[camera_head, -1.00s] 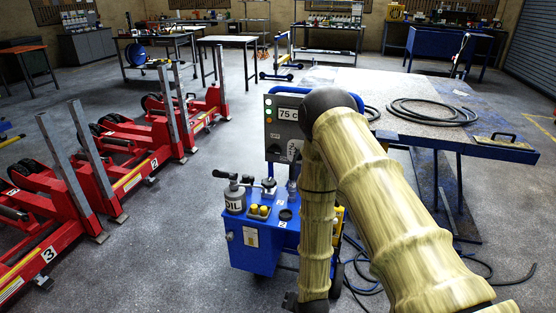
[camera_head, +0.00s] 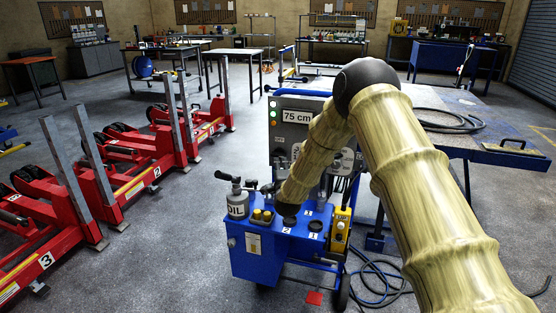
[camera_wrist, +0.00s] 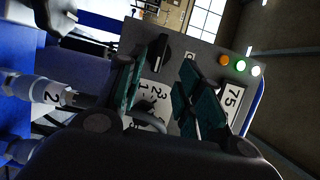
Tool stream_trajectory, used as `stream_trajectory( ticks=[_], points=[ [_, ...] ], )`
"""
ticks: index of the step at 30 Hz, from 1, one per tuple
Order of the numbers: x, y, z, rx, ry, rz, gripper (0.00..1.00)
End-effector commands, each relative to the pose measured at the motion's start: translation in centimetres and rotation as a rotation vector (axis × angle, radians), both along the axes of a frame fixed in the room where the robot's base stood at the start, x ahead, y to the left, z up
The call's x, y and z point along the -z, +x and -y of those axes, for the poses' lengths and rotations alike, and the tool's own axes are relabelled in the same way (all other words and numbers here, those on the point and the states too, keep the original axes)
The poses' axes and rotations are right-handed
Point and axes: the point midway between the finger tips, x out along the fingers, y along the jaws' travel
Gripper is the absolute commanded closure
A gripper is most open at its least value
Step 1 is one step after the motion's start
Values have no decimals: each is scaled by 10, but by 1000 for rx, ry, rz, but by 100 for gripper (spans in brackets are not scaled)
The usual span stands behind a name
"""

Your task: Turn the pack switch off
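A grey control panel (camera_head: 289,104) marked "75 cm" stands behind the blue pack (camera_head: 258,245); it also shows turned sideways in the wrist view (camera_wrist: 206,50). On it a black rotary knob (camera_wrist: 160,50) sits beside a "0" mark and in line with the orange, green and white lamps. I take it for the pack switch, but its name is not readable. A numbered label (camera_wrist: 154,92) and another dark control lie partly behind my fingers. My gripper (camera_wrist: 162,88) is open and empty before the panel, its fingers apart. In the head view my arm hides it.
Hose fittings (camera_wrist: 50,92) are close to my gripper. Red lifting columns (camera_head: 120,185) stand left. Hoses lie on the floor and table. Floor between columns and pack is clear.

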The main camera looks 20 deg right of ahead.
Motion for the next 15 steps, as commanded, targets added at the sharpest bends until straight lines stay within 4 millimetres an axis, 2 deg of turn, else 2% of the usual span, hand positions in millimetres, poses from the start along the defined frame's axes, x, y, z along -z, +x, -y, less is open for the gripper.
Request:
stream_trajectory(
  ticks=[9,15],
  points=[
    [0,49,10,-1,-3,0,64],
    [0,69,14,-1,-3,0,64]
  ],
)
